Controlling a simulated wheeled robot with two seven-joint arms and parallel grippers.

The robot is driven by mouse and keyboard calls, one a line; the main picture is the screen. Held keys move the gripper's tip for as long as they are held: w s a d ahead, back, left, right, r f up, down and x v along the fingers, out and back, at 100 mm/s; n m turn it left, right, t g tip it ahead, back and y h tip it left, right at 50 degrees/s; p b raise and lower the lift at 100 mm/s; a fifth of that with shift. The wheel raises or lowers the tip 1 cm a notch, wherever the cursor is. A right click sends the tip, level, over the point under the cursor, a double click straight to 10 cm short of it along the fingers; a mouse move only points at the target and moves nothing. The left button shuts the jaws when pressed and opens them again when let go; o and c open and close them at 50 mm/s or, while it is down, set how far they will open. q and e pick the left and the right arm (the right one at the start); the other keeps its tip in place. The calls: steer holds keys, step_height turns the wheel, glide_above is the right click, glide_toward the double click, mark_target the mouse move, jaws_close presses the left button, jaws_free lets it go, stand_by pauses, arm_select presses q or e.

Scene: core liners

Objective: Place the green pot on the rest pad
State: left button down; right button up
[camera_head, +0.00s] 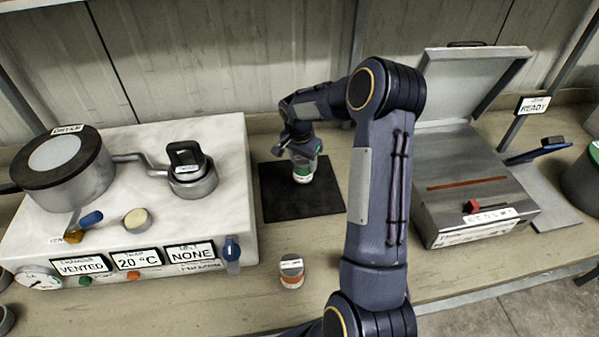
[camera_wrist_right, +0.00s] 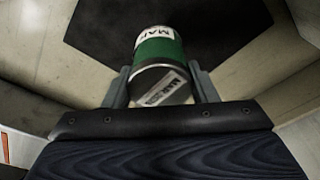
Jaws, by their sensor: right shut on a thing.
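The green pot (camera_head: 303,170) is a small cylinder with a green band and a white label. My right gripper (camera_head: 301,150) is shut on it from above, over the black rest pad (camera_head: 273,202). In the right wrist view the pot (camera_wrist_right: 160,47) sits between the two fingers (camera_wrist_right: 161,88), with the dark pad (camera_wrist_right: 105,25) behind it. I cannot tell whether the pot's bottom touches the pad. My left gripper is not in view.
A white apparatus (camera_head: 226,150) with a round chamber (camera_head: 88,180) stands left of the pad. An orange-banded pot (camera_head: 291,271) stands in front. A grey open-lidded case (camera_head: 465,180) is at the right.

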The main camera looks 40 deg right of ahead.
mark_target(300, 169)
steer(key=shift+w+a+f, duration=0.15)
steer(key=shift+w+f, duration=0.2)
steer(key=shift+f, duration=0.1)
steer(key=shift+w+a+f+b, duration=0.15)
steer(key=shift+f+b, duration=0.35)
steer(key=shift+f, duration=1.25)
steer(key=shift+f+b, duration=0.25)
steer(key=shift+b, duration=0.05)
steer(key=o, duration=1)
steer(key=shift+r, duration=0.1)
steer(key=shift+o, duration=0.2)
steer(key=shift+r, duration=0.1)
